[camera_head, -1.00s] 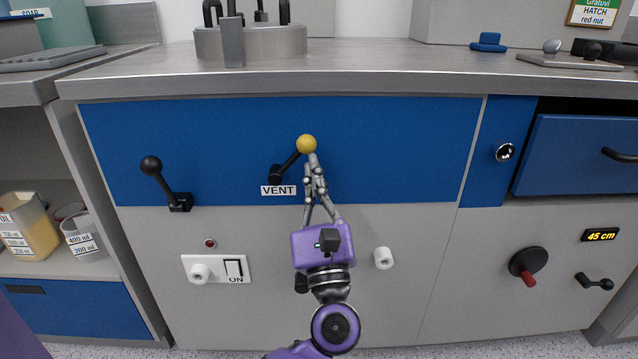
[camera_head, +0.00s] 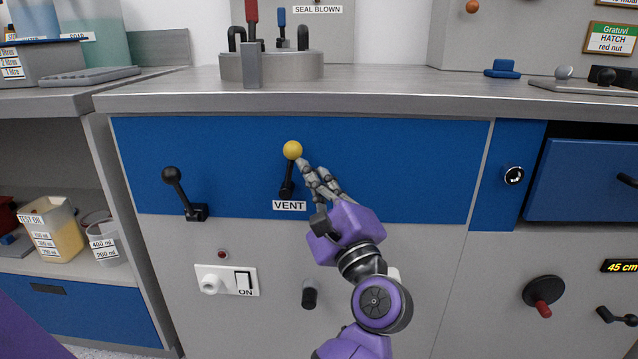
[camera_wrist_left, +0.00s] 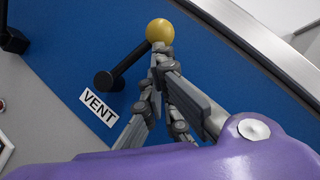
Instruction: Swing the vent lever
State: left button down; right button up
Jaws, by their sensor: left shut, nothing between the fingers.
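The vent lever is a black arm with a yellow ball (camera_head: 292,150) on its end, on the blue panel above the VENT label (camera_head: 289,205). It stands nearly upright in the head view. My left gripper (camera_head: 304,165) is shut and empty, its fingertips at the right side of the ball, close to or touching it. The left wrist view shows the yellow ball (camera_wrist_left: 160,31) just beyond the fingertips (camera_wrist_left: 160,52). Whether they touch cannot be told for sure. My right gripper is not in view.
A second black lever (camera_head: 172,175) stands to the left on the panel. Below are an ON switch plate (camera_head: 226,280) and a black knob (camera_head: 310,294). An open blue drawer (camera_head: 585,180) juts out at the right. The counter edge (camera_head: 300,97) runs above.

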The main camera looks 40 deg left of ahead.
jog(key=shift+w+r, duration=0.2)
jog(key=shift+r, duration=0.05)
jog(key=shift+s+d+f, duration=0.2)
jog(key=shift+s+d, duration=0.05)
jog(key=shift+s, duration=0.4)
